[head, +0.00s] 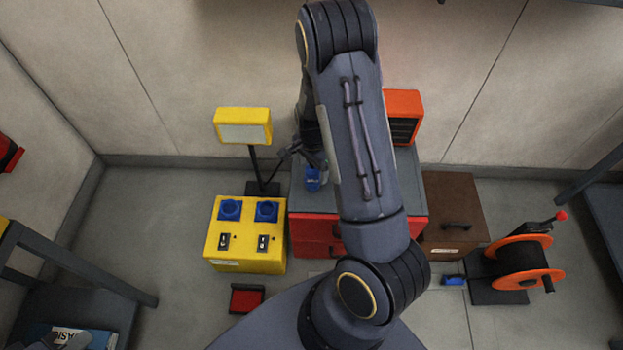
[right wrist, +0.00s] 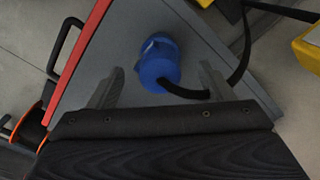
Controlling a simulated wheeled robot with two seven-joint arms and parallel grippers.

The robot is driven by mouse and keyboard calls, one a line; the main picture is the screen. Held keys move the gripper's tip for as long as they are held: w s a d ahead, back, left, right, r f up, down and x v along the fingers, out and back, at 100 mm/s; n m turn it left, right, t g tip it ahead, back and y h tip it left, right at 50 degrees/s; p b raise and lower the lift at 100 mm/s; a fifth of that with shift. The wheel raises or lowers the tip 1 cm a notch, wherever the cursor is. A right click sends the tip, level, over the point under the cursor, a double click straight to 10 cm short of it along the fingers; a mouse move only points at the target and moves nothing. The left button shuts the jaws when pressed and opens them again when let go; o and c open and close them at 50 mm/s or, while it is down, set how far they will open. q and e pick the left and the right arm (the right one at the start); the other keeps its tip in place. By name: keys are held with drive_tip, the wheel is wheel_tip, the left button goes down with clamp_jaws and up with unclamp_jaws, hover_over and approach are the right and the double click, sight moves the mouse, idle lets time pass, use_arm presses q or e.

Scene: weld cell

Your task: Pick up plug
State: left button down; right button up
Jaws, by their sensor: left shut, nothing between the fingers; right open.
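The blue plug (head: 313,180) stands on the grey top of the red cabinet (head: 303,232). It also shows in the right wrist view (right wrist: 158,60), with a black cable leaving its side. My right gripper (right wrist: 160,70) is open above the cabinet, with the plug lying in the gap between its two grey fingers. No clear contact shows. In the head view my right gripper (head: 314,158) is partly hidden by my own forearm. My left gripper (head: 72,342) shows only in part at the bottom left corner, shut and empty, in front of a blue booklet.
A yellow socket box (head: 246,262) with two blue sockets stands left of the cabinet. A yellow lamp (head: 244,126) rises behind it. An orange heater (head: 404,104), a brown case (head: 455,205) and an orange cable reel (head: 522,265) are to the right. A red object (head: 247,298) lies in front.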

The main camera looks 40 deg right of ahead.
wheel_tip(320, 180, down, 4)
drive_tip(key=shift+r+b, duration=0.15)
drive_tip(key=shift+b, duration=0.25)
drive_tip(key=c, duration=1.2)
drive_tip(key=shift+r, duration=0.2)
